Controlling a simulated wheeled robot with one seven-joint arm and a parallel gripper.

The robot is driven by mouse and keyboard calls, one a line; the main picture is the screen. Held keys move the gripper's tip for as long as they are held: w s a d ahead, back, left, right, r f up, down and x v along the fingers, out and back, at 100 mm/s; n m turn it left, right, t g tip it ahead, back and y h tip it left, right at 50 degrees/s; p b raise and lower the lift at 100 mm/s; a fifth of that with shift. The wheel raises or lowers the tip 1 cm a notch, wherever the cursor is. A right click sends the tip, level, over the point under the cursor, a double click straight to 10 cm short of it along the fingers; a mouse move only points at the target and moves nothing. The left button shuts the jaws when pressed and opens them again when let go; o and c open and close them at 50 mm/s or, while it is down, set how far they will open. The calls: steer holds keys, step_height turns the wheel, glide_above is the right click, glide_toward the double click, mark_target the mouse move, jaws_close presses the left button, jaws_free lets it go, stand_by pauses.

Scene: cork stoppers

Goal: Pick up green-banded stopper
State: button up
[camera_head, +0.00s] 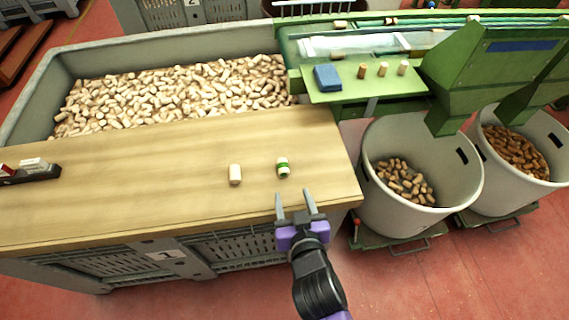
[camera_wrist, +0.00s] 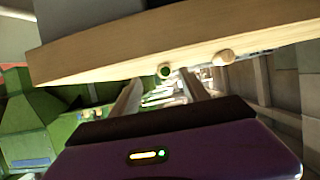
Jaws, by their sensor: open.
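The green-banded stopper (camera_head: 283,167) lies on the wooden board near its right end, pale at both ends with a green band around it. It also shows in the wrist view (camera_wrist: 164,71) at the board's edge, above and between the fingers. A plain pale stopper (camera_head: 235,174) lies to its left, also in the wrist view (camera_wrist: 223,58). My gripper (camera_head: 295,194) is open and empty at the board's front edge, just in front of the green-banded stopper and apart from it. Neither stopper is hidden.
The wooden board (camera_head: 130,190) is mostly clear. A dark tray (camera_head: 32,173) sits at its left end. Behind is a grey bin full of corks (camera_head: 170,95). To the right stand a green machine with a blue block (camera_head: 327,77) and a grey tub (camera_head: 425,190) holding corks.

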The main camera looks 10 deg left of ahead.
mark_target(284, 173)
steer(key=shift+w+a+r, duration=0.6)
steer(key=shift+w+a, duration=0.3)
steer(key=shift+a, duration=0.05)
steer(key=shift+w+a, duration=0.2)
steer(key=shift+w, duration=0.15)
steer(key=shift+d+p+x, duration=0.2)
steer(key=shift+p+x, duration=0.1)
steer(key=shift+x, duration=1.5)
steer(key=shift+d+p+x, duration=0.2)
steer(key=shift+p+x, duration=0.05)
steer(key=shift+x, duration=1.6)
steer(key=shift+w, duration=0.15)
jaws_close()
